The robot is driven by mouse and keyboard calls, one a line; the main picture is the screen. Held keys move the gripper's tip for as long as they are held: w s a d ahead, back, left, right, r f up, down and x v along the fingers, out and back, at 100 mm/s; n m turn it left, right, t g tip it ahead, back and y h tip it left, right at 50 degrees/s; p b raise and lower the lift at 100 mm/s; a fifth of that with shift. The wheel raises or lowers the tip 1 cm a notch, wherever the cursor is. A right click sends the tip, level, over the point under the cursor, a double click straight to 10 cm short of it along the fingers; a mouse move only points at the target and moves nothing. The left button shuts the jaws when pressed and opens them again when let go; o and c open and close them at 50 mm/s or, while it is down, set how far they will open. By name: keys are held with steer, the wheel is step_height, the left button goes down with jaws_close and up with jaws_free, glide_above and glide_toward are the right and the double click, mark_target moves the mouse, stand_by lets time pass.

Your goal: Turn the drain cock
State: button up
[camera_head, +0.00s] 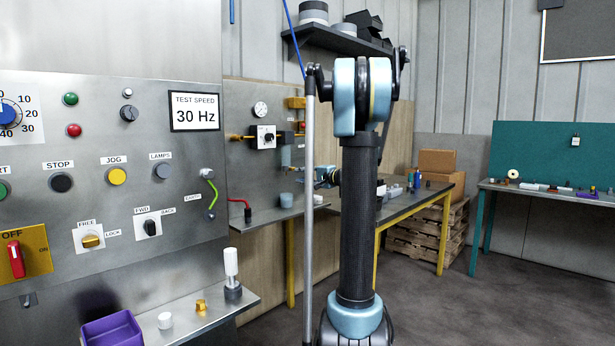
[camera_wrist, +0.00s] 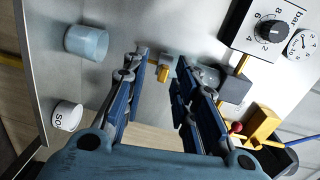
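The drain cock (camera_wrist: 165,68) is a small brass-yellow piece below the grey filter bowl (camera_wrist: 207,76) on the metal panel. In the wrist view, my gripper (camera_wrist: 161,62) is open, with one blue finger on each side of the cock. The fingers appear apart from it, and the exact distance in depth is unclear. In the head view, my gripper (camera_head: 325,177) is beside the bowl (camera_head: 285,155), partly hidden by my arm. The cock is too small to make out clearly there.
A light blue cup (camera_wrist: 87,42) and a white labelled pot (camera_wrist: 66,115) are near the shelf. A regulator dial (camera_wrist: 270,29), a gauge (camera_wrist: 301,43), a yellow valve (camera_wrist: 263,125) and a red knob (camera_wrist: 237,127) surround the bowl. A workbench (camera_head: 400,203) stands behind my arm.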

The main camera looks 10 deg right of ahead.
mark_target(292, 169)
steer(key=w+a+m+t, duration=0.1)
steer(key=w+a, duration=0.1)
steer(key=w, duration=0.7)
steer(key=shift+r, duration=0.35)
jaws_close()
